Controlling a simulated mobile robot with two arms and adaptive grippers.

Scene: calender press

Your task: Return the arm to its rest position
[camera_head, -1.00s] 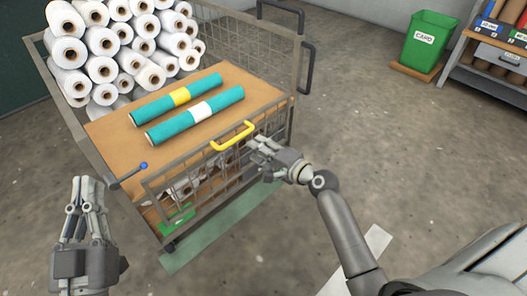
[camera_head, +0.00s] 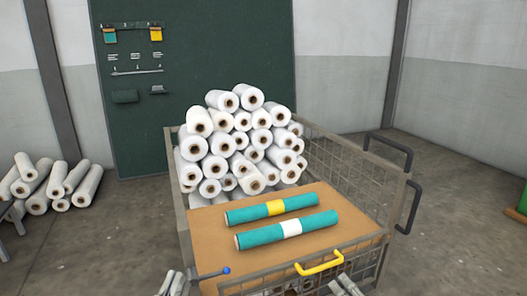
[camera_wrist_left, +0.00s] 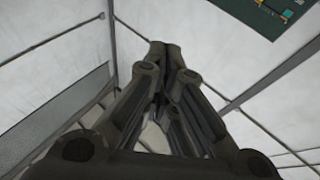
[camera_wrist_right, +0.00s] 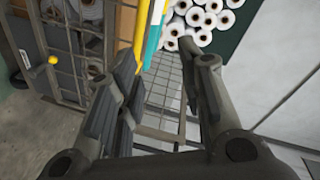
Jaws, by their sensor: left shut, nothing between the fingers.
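My left gripper (camera_head: 172,284) shows only by its fingertips at the bottom edge of the head view, left of the wire cart's front. In the left wrist view its fingers (camera_wrist_left: 166,56) are together, with nothing between them. They stand against the pale wall. My right gripper (camera_head: 345,287) is at the bottom edge of the head view, just below the right end of the cart's yellow handle (camera_head: 320,263). In the right wrist view its fingers (camera_wrist_right: 166,66) are apart and empty, near the cart's mesh. Both arms are out of the head view.
The cart (camera_head: 405,215) holds a pile of white rolls (camera_head: 240,145) and a brown board (camera_head: 215,222) bearing two teal rolls, one yellow-banded (camera_head: 245,213), one white-banded (camera_head: 265,236). A blue-knobbed lever (camera_head: 226,270) is at its front left. More rolls (camera_head: 85,185) lie far left.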

